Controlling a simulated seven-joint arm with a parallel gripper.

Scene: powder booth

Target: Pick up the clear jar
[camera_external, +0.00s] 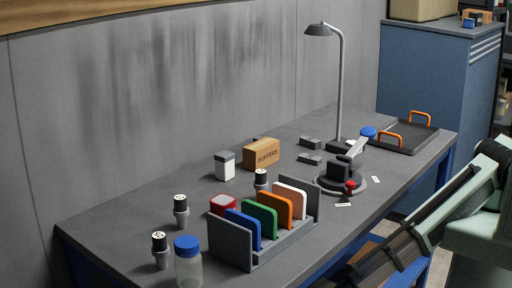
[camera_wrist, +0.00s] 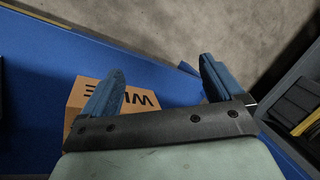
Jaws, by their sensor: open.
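The clear jar (camera_external: 189,270) has a blue lid and stands upright at the near left end of the grey bench in the external view. The bottom of the frame cuts it off. My gripper (camera_wrist: 162,68) shows in the wrist view with its two blue fingers spread apart and nothing between them. It points down past the bench toward a blue surface and the floor, away from the jar. In the external view my arm hangs low at the right, and I cannot make out the fingers. The jar is not in the wrist view.
A rack of coloured panels (camera_external: 232,246) stands right of the jar, and dark-topped cylinders (camera_external: 160,252) stand left and behind. Farther back are a BUFFERS box (camera_external: 262,154), a lamp (camera_external: 340,85) and a tray (camera_external: 412,139). A cardboard box (camera_wrist: 85,97) is beside my left finger.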

